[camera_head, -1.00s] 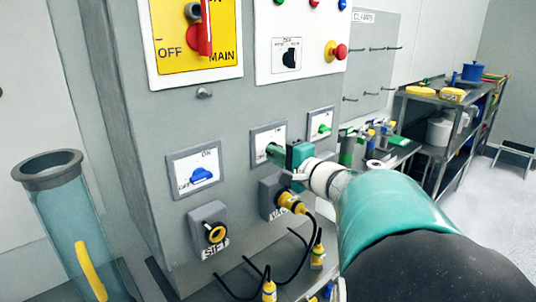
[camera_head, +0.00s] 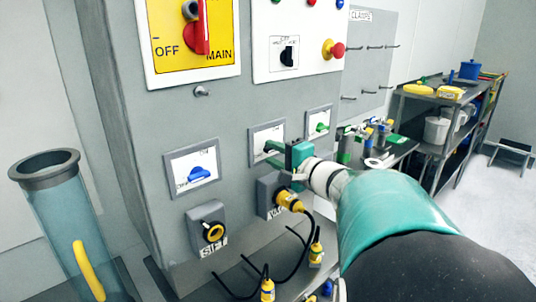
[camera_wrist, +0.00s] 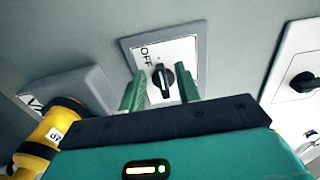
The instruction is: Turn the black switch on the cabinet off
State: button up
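The black switch (camera_wrist: 164,80) is a rotary knob on a small white plate (camera_wrist: 178,47) in a grey frame, with OFF lettered beside it. In the wrist view my gripper (camera_wrist: 161,88) is open, one green finger on each side of the knob. Gaps show between the fingers and the knob, and it is not gripped. In the head view my gripper (camera_head: 277,154) reaches the middle small plate (camera_head: 259,135) on the cabinet (camera_head: 128,120) and hides the knob there.
A blue switch (camera_head: 199,174) is left of my gripper and a green one (camera_head: 321,127) is right. Another black switch (camera_head: 289,56) is on the white panel above. A yellow cable plug (camera_head: 289,200) sits just below my gripper. A clear tube (camera_head: 60,220) stands at left.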

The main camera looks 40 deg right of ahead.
jog(key=s, duration=1.3)
jog(key=shift+s+d, duration=0.15)
jog(key=shift+s, duration=0.05)
jog(key=w+a+f+n+g+y, duration=0.2)
jog(key=a+f+n+g+y, duration=0.15)
jog(key=a, duration=0.65)
jog(key=w+a+f+n+g+y, duration=0.15)
jog(key=a+f+n+g, duration=0.25)
jog(key=a, duration=0.5)
jog(key=s+a+f+n+g+h, duration=0.5)
jog(key=a+f+n, duration=0.1)
jog(key=a+n, duration=0.4)
jog(key=shift+s+a+h, duration=0.25)
jog(key=shift+s+h, duration=0.05)
jog(key=shift+s, duration=0.1)
jog(key=shift+c, duration=0.2)
